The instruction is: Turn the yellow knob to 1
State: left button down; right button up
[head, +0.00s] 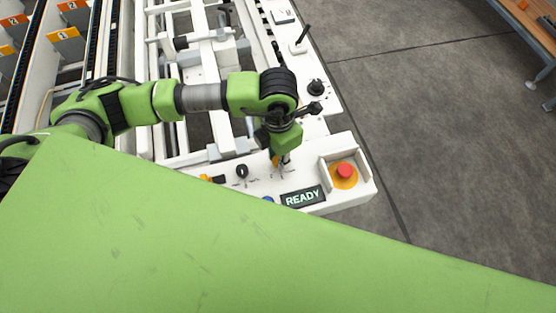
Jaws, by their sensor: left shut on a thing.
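The white control panel (318,205) lies in the middle of the head view. My left gripper (281,160) points down at the panel and is shut on the yellow knob (275,160). Only a small yellow-orange edge of the knob shows beside the fingers, and the rest is hidden. Dark scale marks show on the panel by the knob, but they are too small to read, and I cannot tell the knob's setting. My right gripper is not in view.
Close by on the panel are a black knob (241,171), a lit READY display (302,197), a partly hidden blue button (268,199) and a red emergency stop (345,170) behind a white guard. A black dial (316,87) and a lever (301,40) stand further back.

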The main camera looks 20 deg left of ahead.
pick_arm(q)
jog(key=shift+m+b, duration=1.2)
jog(key=c, duration=1.8)
grip_release()
jog(key=shift+r, duration=0.2)
notch_tip(320, 180, up, 12)
jog(key=shift+f, duration=0.15)
